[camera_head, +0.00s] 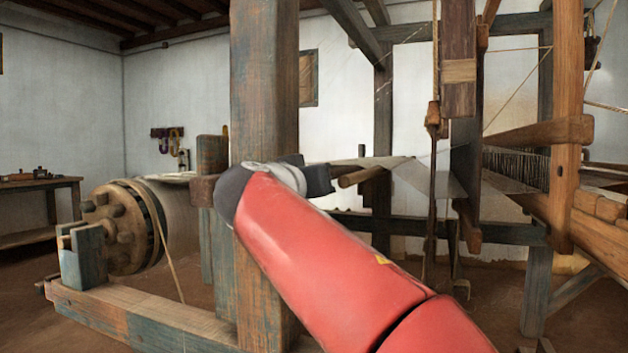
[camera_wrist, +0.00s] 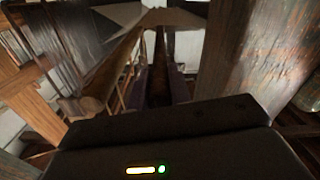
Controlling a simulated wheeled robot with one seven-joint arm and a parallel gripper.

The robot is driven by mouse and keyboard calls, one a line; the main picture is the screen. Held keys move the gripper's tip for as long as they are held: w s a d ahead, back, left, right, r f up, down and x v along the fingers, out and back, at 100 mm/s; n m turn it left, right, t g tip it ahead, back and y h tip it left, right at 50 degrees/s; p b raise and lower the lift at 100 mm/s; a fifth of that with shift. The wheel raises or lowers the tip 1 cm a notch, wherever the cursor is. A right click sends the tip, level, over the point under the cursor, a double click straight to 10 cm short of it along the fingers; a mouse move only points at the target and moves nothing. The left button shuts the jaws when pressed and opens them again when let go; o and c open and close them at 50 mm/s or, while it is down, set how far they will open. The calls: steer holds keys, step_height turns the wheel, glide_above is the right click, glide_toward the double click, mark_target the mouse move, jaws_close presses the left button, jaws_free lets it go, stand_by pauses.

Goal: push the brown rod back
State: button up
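The brown rod (camera_head: 362,176) is a round wooden bar in the head view. Its near end sits just right of my gripper, and its far part runs behind the frame. In the wrist view a round brown bar (camera_wrist: 112,72) that looks like this rod slants from a blunt end at lower left up toward the grey cloth sheet. My gripper (camera_head: 328,178) is dark and points right, beside the rod's end; I cannot tell whether they touch. In the wrist view its body fills the bottom, and the fingers (camera_wrist: 158,88) are too dark to judge their opening.
A thick weathered post (camera_head: 265,85) stands behind my arm, and a post fills the right of the wrist view (camera_wrist: 255,50). A wooden roller with a toothed wheel (camera_head: 125,228) is at left. Loom beams and hanging cords (camera_head: 433,150) stand at right.

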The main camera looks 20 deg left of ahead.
jaws_close()
steer(key=shift+a, duration=0.1)
steer(key=a+p, duration=0.1)
steer(key=a, duration=0.3)
steer(key=shift+w+r+p, duration=0.1)
steer(key=shift+w+p, duration=0.05)
steer(key=shift+p, duration=0.25)
steer(key=o, duration=0.6)
jaws_free()
steer(key=shift+a, duration=0.15)
